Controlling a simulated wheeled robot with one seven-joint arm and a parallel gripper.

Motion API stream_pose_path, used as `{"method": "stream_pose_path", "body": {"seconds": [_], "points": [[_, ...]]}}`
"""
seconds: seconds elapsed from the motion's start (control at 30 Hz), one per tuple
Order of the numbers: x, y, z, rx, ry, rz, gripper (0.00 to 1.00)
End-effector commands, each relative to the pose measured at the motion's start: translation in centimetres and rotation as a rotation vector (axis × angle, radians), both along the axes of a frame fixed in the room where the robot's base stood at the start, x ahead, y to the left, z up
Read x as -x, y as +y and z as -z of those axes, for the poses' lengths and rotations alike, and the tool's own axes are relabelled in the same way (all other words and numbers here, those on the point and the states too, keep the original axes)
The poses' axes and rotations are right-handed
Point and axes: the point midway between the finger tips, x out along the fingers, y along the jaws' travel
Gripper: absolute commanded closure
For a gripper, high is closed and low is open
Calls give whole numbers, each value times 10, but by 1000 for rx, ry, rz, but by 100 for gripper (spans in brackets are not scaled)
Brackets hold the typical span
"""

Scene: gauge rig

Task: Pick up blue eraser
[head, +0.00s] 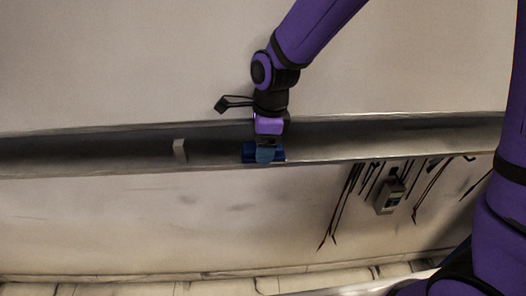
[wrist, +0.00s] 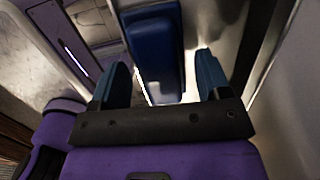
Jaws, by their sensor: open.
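The blue eraser (head: 249,153) is a dark blue block on the narrow metal ledge in the head view, partly hidden behind my gripper. In the wrist view the blue eraser (wrist: 158,55) is a long block, ahead of the gap between the fingers. My gripper (wrist: 160,82) is open, with one teal finger to each side of that gap. In the head view my gripper (head: 265,155) reaches down to the ledge at the eraser. I cannot tell whether the fingers touch it.
The metal ledge (head: 80,155) runs across the wall. A small light grey block (head: 180,150) stands on it to the left, with bare ledge between. Below right, a grey meter (head: 390,196) hangs among several dark cables (head: 345,203).

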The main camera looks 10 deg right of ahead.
Motion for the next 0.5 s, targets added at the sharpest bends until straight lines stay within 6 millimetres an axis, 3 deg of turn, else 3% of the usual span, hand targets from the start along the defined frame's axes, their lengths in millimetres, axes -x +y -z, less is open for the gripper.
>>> {"method": "stream_pose_path", "body": {"seconds": [0.17,0.4,0.5], "points": [[0,0,0,0,0,0,32],[0,0,0,0,0,0,84],[0,0,0,0,0,0,84]]}}
